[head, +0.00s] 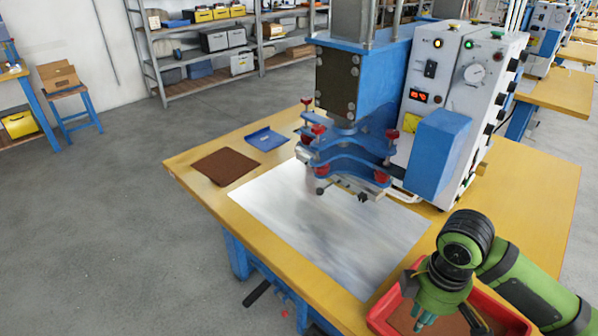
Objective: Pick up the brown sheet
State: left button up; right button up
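A dark brown square sheet (225,167) lies flat on the left corner of the yellow-topped table (530,185), beside the metal plate. A second flat brown surface (402,318) shows inside a red tray (381,311) at the table's front right; I cannot tell whether it is a sheet. My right gripper (450,320) points down over this tray. Its fingers are spread apart with nothing visible between them, and it hides part of the tray. It is far from the brown sheet on the left. My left gripper is not in view.
A blue and white welding press (440,95) stands at the table's back, its head over a shiny metal plate (330,225). A small blue tray (265,139) lies behind the brown sheet. Shelves (205,50) stand at the back.

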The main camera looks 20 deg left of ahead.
aim_at(226, 166)
jog(key=u, duration=1)
